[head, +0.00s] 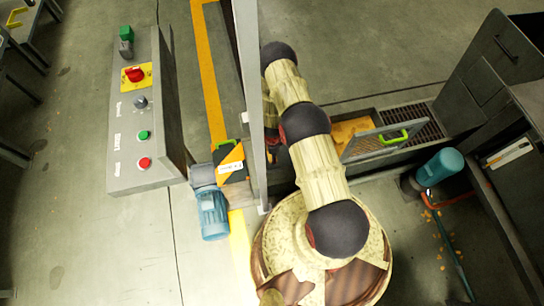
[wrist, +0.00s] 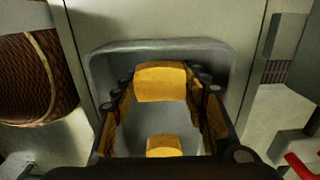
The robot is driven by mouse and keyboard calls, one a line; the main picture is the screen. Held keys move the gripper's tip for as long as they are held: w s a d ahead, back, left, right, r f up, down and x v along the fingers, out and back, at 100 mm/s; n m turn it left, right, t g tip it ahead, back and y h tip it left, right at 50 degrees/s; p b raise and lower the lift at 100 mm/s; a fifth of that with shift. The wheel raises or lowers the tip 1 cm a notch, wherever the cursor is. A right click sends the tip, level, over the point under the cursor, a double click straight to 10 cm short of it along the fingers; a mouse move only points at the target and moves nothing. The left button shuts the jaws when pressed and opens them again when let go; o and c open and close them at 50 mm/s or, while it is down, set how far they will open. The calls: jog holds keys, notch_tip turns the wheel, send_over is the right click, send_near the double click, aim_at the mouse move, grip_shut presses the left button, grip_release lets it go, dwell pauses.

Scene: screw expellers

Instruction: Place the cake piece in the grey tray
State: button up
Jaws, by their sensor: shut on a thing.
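In the wrist view, my gripper (wrist: 166,86) is shut on a yellow-orange cake piece (wrist: 160,70), held between its two dark fingers. The cake piece is in front of the grey tray (wrist: 110,52), whose raised rim shows behind and around the fingers. I cannot tell if the cake piece touches the tray. A second yellow-orange piece (wrist: 164,146) shows lower down between the fingers, seemingly inside the tray. In the head view, my arm reaches up past a grey post, and the gripper and tray are hidden there.
In the head view, a grey control box (head: 145,115) with buttons stands left, beside a blue motor (head: 213,213). A grey post (head: 252,90) runs close along my arm. Yellow-orange material (head: 350,130) lies behind a hinged panel (head: 385,143). Another blue motor (head: 440,166) stands at right.

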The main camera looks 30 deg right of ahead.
jog(key=shift+f, duration=0.35)
jog(key=shift+f, duration=0.15)
jog(key=o, duration=1.1)
jog(key=shift+o, duration=0.2)
notch_tip(320, 180, up, 12)
jog(key=p, duration=0.7)
jog(key=shift+r+p, duration=0.2)
jog(key=shift+p, duration=0.15)
